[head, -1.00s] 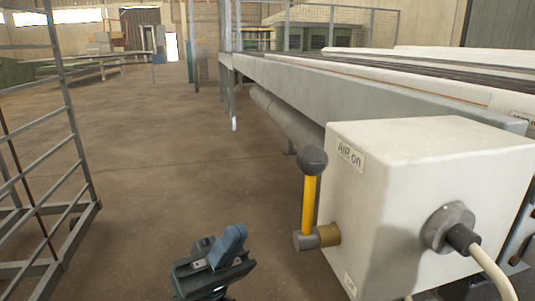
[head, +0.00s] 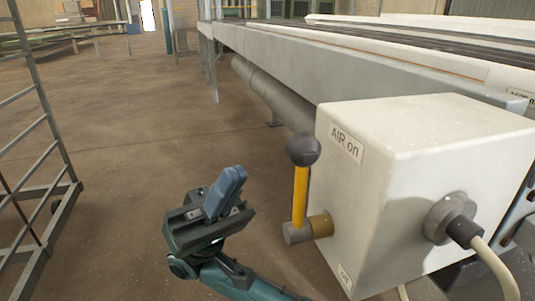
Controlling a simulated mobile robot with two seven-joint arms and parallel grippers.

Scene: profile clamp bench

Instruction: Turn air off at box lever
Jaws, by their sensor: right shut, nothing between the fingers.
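The white control box (head: 430,150) stands at the right in the head view. A label reading "AIR on" (head: 346,142) is near the top of its left face, and a second small label (head: 344,278) is near the bottom. The lever (head: 300,195) has a yellow shaft and a dark ball knob (head: 303,150). It points straight up from a brass and grey pivot (head: 306,230) on the box's left face. My right gripper (head: 228,185) is shut and empty, left of the lever and apart from it, with its fingers pointing up. My left gripper is not in view.
A grey cable (head: 493,268) leaves a round connector (head: 450,217) on the box's front. A long grey bench (head: 270,65) runs back behind the box. A metal rack (head: 50,140) stands at the left. The floor between is clear.

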